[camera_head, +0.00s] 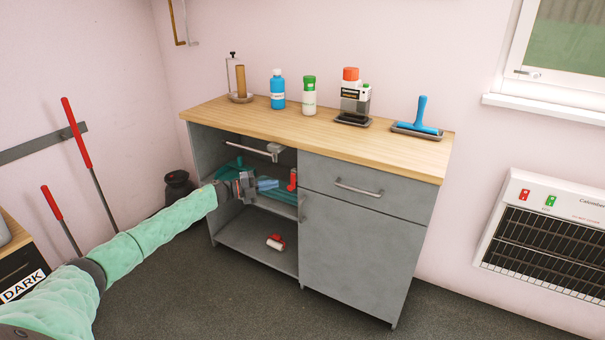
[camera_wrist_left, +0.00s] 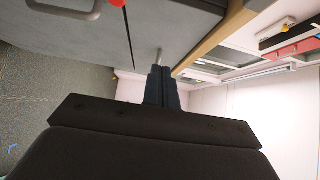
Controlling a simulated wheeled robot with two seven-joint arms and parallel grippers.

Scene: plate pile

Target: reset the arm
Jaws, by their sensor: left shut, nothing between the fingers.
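My left arm (camera_head: 150,234), in a pale green sleeve, reaches in from the lower left. My left gripper (camera_head: 250,185) is in front of the open left side of the grey cabinet (camera_head: 364,240), at about middle-shelf height. In the left wrist view its two dark fingers (camera_wrist_left: 162,87) are together with nothing between them. Blue and teal items show beside and behind the gripper; it partly hides them. I cannot tell whether it touches the shelf. My right gripper is not in view.
A red item (camera_head: 292,180) stands on the middle shelf. A red-and-white roll (camera_head: 275,242) lies below. Front floor is clear.

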